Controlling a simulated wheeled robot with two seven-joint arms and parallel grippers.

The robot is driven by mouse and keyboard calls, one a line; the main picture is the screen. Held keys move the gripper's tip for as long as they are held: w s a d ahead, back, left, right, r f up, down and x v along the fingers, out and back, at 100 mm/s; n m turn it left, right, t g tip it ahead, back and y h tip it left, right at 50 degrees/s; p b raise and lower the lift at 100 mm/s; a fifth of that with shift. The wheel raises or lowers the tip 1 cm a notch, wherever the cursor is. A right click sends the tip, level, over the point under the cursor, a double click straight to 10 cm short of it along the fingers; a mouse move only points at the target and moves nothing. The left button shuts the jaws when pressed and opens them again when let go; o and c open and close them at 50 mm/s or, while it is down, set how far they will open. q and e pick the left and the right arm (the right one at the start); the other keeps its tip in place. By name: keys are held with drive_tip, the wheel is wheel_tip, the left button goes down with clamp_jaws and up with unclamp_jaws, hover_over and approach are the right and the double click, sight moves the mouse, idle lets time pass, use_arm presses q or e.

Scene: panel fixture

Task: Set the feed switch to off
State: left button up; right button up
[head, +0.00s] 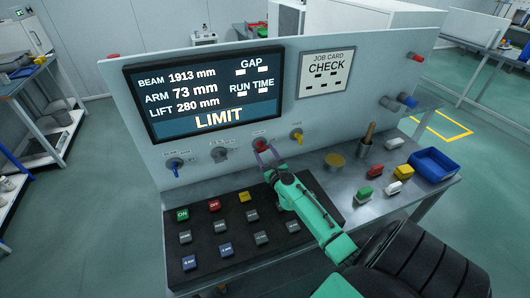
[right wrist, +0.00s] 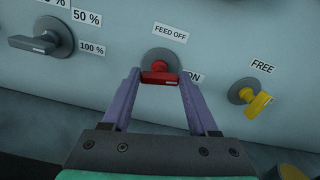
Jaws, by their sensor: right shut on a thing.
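The feed switch (right wrist: 160,78) is a red knob with a short red handle on a round grey base, on the upright panel. A "FEED OFF" label (right wrist: 171,33) is above it. An "ON" label (right wrist: 194,77) at its right is partly covered by a finger. The switch also shows in the head view (head: 260,143). My right gripper (right wrist: 159,76) is shut on the red handle, with one purple finger on each side. In the head view my right gripper (head: 265,152) reaches up to the panel. The handle's exact pointing direction is hard to tell. My left gripper is not in view.
A yellow "FREE" knob (right wrist: 257,103) is close on the right, and a grey percent selector (right wrist: 35,44) on the left. A blue knob (head: 175,166) is farther left. A black button board (head: 265,224) lies below. The display (head: 205,88) reads "LIMIT". A blue bin (head: 433,165) stands right.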

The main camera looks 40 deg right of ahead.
drive_tip(key=n, duration=0.3)
drive_tip(key=shift+a+n+p, duration=0.1)
drive_tip(key=shift+n+p, duration=0.2)
drive_tip(key=n, duration=0.4)
drive_tip(key=shift+f, duration=0.15)
drive_tip(key=n, duration=0.4)
drive_tip(key=shift+a+f+n+p, duration=0.1)
drive_tip(key=shift+n+p, duration=0.2)
drive_tip(key=shift+n, duration=1.6)
drive_tip(key=o, duration=1.4)
drive_tip(key=v, duration=1.4)
drive_tip(key=shift+s+a+b, duration=0.15)
drive_tip(key=shift+s+b, duration=0.15)
